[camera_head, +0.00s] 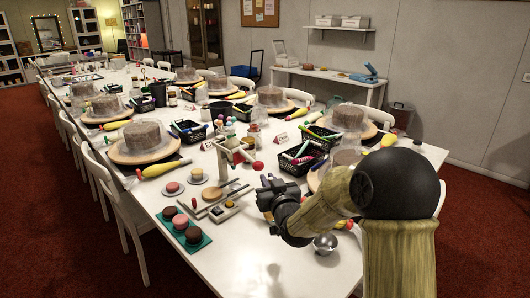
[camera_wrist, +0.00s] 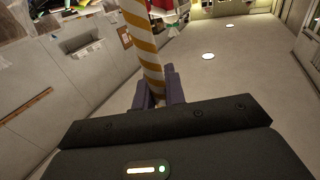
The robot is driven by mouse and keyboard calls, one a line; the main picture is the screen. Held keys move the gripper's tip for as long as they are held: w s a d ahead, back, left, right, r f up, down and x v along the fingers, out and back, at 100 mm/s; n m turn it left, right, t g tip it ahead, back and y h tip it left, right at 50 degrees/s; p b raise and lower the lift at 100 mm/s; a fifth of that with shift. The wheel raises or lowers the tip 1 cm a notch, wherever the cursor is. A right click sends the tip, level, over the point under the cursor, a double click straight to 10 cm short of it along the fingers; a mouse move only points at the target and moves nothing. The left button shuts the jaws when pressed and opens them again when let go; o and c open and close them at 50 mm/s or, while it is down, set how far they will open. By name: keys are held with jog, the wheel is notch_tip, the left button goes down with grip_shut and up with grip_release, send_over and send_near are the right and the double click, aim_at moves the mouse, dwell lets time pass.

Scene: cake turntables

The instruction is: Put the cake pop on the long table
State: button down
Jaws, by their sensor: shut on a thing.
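My gripper (camera_head: 268,192) is low over the near part of the long white table (camera_head: 225,245). In the wrist view, its jaws (camera_wrist: 160,92) are shut on an orange-and-white striped stick (camera_wrist: 143,45), which I take as the cake pop's stick. In the head view, a red ball (camera_head: 258,166) shows just above my gripper. I cannot tell whether it is the held pop's head or a pop in the pale stand (camera_head: 232,146) beside it.
A teal mat (camera_head: 187,247) with several small cakes lies left of my gripper. A metal bowl (camera_head: 325,243) stands at its right. A black basket (camera_head: 292,165) and cakes on turntables (camera_head: 118,156) fill the farther table. The near table has bare room.

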jog(key=shift+w+f+b, duration=0.25)
jog(key=shift+f+b, duration=0.1)
jog(key=shift+f, duration=0.4)
jog(key=shift+a, duration=0.1)
jog(key=shift+f, duration=0.1)
notch_tip(320, 180, down, 6)
jog(key=shift+b, duration=0.45)
jog(key=shift+f, duration=0.1)
jog(key=shift+f, duration=1.8)
jog(key=shift+f+b, duration=0.15)
jog(key=shift+b, duration=0.25)
